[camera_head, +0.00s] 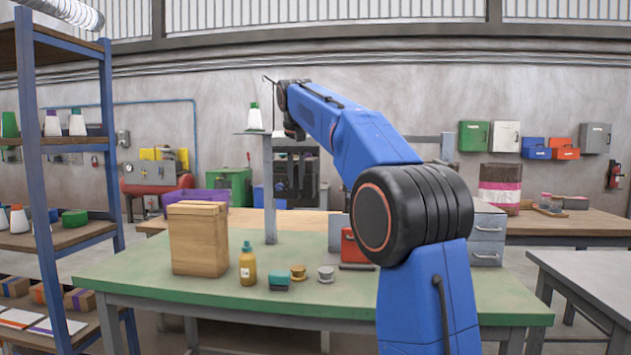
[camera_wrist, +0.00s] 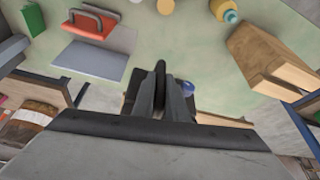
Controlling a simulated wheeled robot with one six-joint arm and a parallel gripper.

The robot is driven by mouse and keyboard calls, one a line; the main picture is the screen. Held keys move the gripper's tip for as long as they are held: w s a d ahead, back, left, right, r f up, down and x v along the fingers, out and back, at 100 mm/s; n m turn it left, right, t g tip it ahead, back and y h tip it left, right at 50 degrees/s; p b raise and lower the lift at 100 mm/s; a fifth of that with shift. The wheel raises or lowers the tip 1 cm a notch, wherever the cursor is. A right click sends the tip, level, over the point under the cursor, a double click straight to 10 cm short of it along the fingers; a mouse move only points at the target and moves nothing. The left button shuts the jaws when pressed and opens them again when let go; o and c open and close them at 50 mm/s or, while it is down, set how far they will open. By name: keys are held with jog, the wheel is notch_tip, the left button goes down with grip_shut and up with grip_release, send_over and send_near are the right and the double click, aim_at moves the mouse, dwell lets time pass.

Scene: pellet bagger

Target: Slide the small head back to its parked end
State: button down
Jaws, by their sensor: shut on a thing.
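My gripper (camera_wrist: 160,95) is shut on a black upright grip (camera_wrist: 160,72) in the wrist view. Below and beside its fingers are dark parts (camera_wrist: 128,104) and a small blue round piece (camera_wrist: 187,87), which seem to belong to the small head. My fingers hide most of it. In the head view my arm reaches over the green table to a grey post (camera_head: 268,190). A small shelf on the post bears a white cone with a green top (camera_head: 254,117). The head itself is hard to make out there. I cannot tell which end is the parked one.
On the green table (camera_head: 130,274) stand a wooden box (camera_head: 198,238), a yellow bottle (camera_head: 248,264), a teal block (camera_head: 278,282) and two small round pieces. A blue-framed shelf (camera_head: 40,160) stands at the left.

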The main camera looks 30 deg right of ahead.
aim_at(284, 178)
jog(key=shift+w+a, duration=0.55)
jog(key=shift+a, duration=0.25)
jog(key=shift+w+a, duration=0.5)
jog(key=shift+a, duration=0.25)
jog(key=c, duration=1.8)
grip_release()
jog(key=shift+o, duration=0.2)
jog(key=shift+r, duration=0.1)
